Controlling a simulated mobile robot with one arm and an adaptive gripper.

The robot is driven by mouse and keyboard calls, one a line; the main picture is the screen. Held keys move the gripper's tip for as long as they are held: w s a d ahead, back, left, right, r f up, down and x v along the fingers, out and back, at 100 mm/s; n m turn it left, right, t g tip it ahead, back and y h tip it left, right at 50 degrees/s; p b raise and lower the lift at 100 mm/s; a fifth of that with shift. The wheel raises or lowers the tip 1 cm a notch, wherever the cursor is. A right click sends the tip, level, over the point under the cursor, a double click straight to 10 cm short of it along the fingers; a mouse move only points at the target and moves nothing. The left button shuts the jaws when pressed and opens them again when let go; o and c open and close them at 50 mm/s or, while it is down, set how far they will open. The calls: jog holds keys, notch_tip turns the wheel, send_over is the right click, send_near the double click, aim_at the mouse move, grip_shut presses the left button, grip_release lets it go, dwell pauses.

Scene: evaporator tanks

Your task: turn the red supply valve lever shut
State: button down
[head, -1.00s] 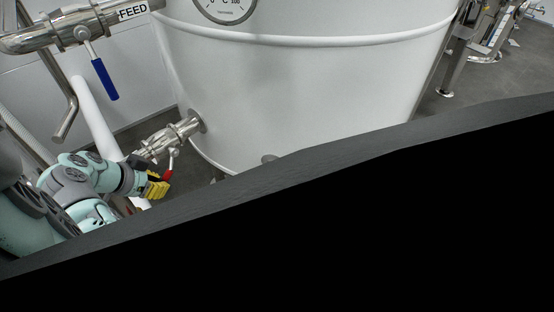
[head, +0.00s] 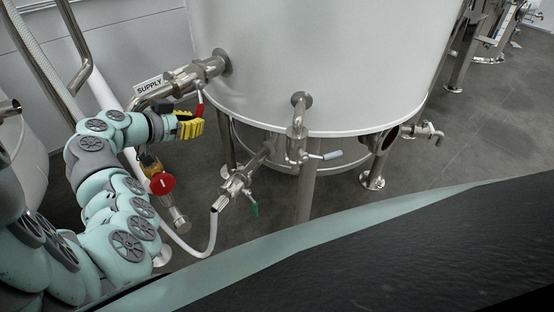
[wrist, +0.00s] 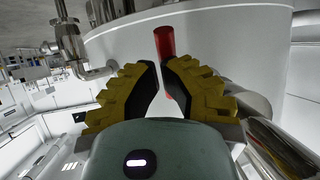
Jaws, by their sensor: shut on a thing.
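The red supply valve lever (head: 200,107) hangs down from the steel valve (head: 187,78) on the pipe into the white tank, near the SUPPLY label (head: 149,86). My gripper (head: 192,124) has yellow, ridged fingers and is at the lever's lower end, shut on it. In the wrist view, the red lever (wrist: 164,42) stands up between the fingertips of my gripper (wrist: 161,68). The fingers hide its gripped part.
The white tank (head: 320,60) stands close behind the valve. Below it are an outlet valve with a grey lever (head: 325,156) and a hose valve with a green lever (head: 255,210). Grey floor lies at right.

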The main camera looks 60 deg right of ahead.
aim_at(199, 85)
jog(key=d+h+b, duration=0.1)
jog(key=b, duration=0.4)
jog(key=d+f+h+b, duration=0.1)
jog(key=h+b, duration=0.1)
jog(key=b, duration=0.4)
jog(key=d+f+h+b, duration=0.1)
jog(key=h+b, duration=0.1)
jog(key=b, duration=0.3)
jog(key=shift+s+d+f, duration=0.15)
jog(key=shift+s+d, duration=0.05)
jog(key=shift+s, duration=0.05)
jog(key=shift+d+h+b, duration=0.1)
jog(key=shift+h+b, duration=0.2)
jog(key=shift+b, duration=0.25)
jog(key=shift+r, duration=0.3)
jog(key=shift+r, duration=4.95)
